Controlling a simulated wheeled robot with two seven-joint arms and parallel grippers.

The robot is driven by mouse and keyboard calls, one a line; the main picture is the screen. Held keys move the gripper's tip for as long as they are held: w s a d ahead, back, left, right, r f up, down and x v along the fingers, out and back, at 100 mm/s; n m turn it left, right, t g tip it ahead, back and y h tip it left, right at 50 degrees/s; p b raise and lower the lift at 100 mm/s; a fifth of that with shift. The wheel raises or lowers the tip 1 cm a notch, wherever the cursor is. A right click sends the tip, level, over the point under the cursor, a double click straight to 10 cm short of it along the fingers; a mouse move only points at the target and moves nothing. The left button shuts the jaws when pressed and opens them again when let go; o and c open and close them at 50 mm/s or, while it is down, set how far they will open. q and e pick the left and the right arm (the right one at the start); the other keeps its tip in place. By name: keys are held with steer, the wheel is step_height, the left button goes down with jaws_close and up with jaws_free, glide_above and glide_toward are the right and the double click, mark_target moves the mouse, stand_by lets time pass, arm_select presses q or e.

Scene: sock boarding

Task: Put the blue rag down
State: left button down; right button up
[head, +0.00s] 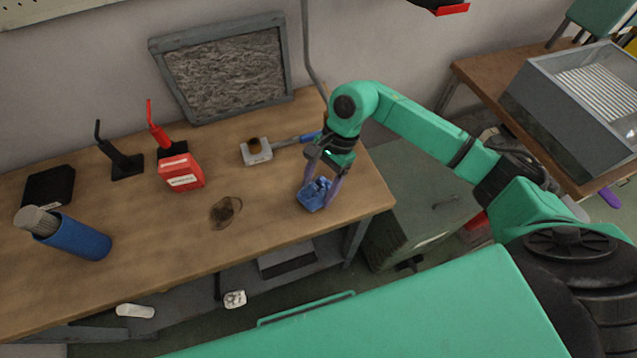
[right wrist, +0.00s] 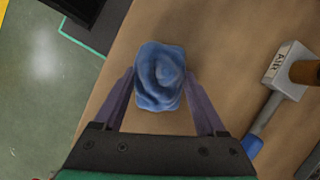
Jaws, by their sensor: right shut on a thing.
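The blue rag (head: 313,196) is a crumpled bundle at the right end of the wooden table (head: 290,222). My right gripper (head: 320,185) points down and is shut on the rag, with one purple finger on each side. The right wrist view shows the rag (right wrist: 158,76) between the tips of my right gripper (right wrist: 160,85), with the tabletop around it. I cannot tell whether the rag touches the table. My left gripper is not in view.
A grey-headed tool with a blue-ended handle (head: 257,151) lies just left of the rag. The table's right edge is close. Bare wood surrounds a dark stain (head: 226,211).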

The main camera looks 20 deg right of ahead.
steer(key=shift+w+d+f, duration=0.1)
steer(key=shift+f, duration=0.15)
steer(key=shift+f+b, duration=0.2)
steer(key=shift+b, duration=0.1)
steer(key=o, duration=1.1)
steer(key=shift+r, duration=0.1)
steer(key=shift+o, duration=0.2)
steer(key=shift+r+p, duration=0.3)
steer(key=shift+p, duration=0.1)
steer(key=b+v, duration=0.3)
steer(key=v, duration=0.8)
steer(key=shift+r, duration=0.35)
steer(key=shift+d, duration=0.1)
